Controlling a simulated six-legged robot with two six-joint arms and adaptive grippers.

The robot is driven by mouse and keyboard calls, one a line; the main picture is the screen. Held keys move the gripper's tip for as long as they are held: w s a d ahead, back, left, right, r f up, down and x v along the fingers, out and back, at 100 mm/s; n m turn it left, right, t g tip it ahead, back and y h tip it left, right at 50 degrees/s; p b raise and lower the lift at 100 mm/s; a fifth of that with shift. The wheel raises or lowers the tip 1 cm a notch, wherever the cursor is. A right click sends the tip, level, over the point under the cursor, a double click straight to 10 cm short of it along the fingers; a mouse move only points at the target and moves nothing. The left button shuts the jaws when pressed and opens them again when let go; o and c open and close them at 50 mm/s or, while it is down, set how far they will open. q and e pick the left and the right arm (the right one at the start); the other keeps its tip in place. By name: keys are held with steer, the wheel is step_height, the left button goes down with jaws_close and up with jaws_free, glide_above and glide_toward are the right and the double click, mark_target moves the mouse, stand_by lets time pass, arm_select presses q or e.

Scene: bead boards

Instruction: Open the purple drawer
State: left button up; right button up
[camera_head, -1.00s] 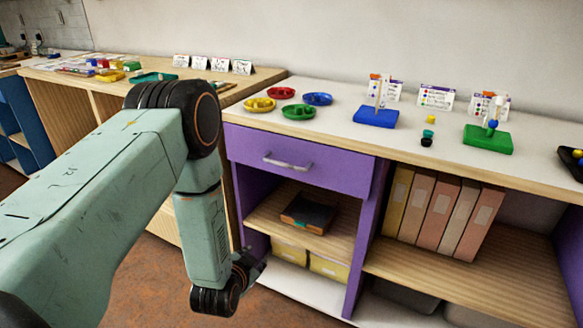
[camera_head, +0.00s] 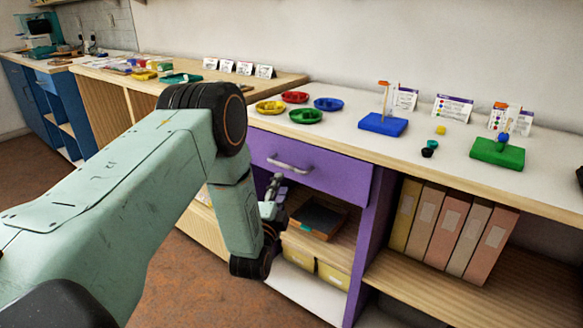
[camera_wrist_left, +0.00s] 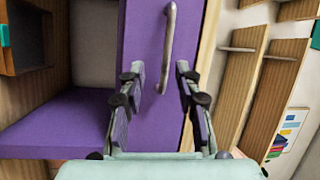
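The purple drawer (camera_head: 315,172) is shut, under the white counter top, with a silver bar handle (camera_head: 290,164) on its front. In the left wrist view the drawer front (camera_wrist_left: 143,50) looks turned on its side, and the handle (camera_wrist_left: 168,45) runs up and down. My left gripper (camera_head: 274,188) is just below the handle in the head view. In the wrist view my left gripper (camera_wrist_left: 157,75) is open, its fingers apart on either side of the handle's lower end. I cannot tell whether it touches the handle. My right gripper is not in view.
On the counter top (camera_head: 345,135) stand coloured dishes (camera_head: 305,116), a blue bead board (camera_head: 382,124) and a green one (camera_head: 497,153). Several binders (camera_head: 452,232) stand to the right.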

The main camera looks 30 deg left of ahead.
mark_target(285, 165)
arm_select(q)
steer(key=shift+m, duration=0.7)
steer(key=shift+r+b+x, duration=0.15)
steer(key=shift+b+x, duration=0.3)
steer(key=shift+x, duration=0.85)
steer(key=shift+r+b+x, duration=0.2)
steer(key=shift+b+x, duration=0.2)
steer(key=shift+x, duration=0.95)
steer(key=shift+r+b+x, duration=0.15)
steer(key=shift+b+x, duration=0.3)
steer(key=shift+x, duration=0.85)
steer(key=shift+s+a, duration=0.15)
steer(key=shift+a, duration=0.05)
steer(key=shift+c, duration=0.4)
jaws_close()
